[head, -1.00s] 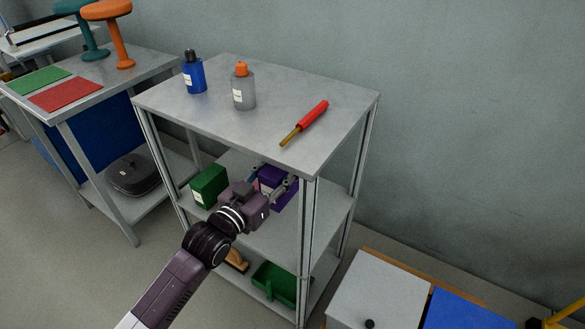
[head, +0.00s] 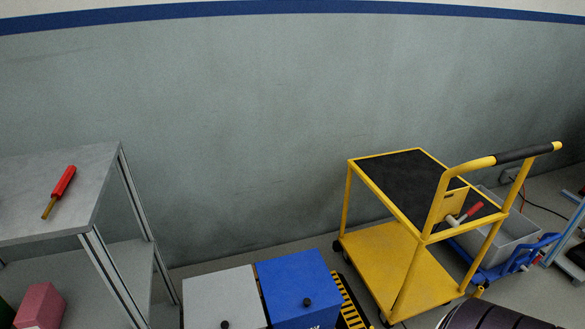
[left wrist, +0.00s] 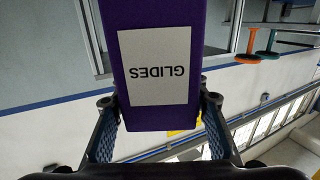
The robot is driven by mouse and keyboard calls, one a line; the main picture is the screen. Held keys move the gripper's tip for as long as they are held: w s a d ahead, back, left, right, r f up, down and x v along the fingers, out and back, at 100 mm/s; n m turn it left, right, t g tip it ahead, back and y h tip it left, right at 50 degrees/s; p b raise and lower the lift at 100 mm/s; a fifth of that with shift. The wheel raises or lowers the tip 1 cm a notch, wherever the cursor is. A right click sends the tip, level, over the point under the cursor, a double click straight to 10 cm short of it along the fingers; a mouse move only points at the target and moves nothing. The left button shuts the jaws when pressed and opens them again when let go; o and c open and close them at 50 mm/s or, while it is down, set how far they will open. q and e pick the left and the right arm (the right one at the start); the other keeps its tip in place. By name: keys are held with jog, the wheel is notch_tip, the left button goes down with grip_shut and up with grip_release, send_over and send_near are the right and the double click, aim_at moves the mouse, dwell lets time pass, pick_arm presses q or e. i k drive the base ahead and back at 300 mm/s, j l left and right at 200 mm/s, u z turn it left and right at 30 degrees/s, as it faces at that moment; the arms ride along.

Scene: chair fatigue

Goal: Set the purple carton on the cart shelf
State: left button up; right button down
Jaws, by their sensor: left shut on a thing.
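The purple carton (left wrist: 208,70) fills the middle of the left wrist view, with a white label reading GLIDES upside down. My left gripper (left wrist: 158,102) is shut on it, one finger on each side. Neither the carton nor my left gripper can be made out in the head view. The yellow cart (head: 400,265) stands at the right in the head view. It has a black top (head: 405,180), a bare yellow lower shelf and a black-gripped push handle. My right gripper is not in view.
A tool with a red and white handle (head: 465,213) lies at the cart's near right top edge. Grey (head: 225,297) and blue (head: 295,285) boxes stand left of the cart.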

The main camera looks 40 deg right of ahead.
aim_at(417, 288)
jog(key=k+l, duration=0.35)
jog(key=k+l+z, duration=0.1)
jog(key=k+l, duration=0.2)
jog(key=l, duration=0.2)
jog(key=k+l+z, duration=0.1)
jog(key=k+l, duration=0.25)
jog(key=l, duration=0.15)
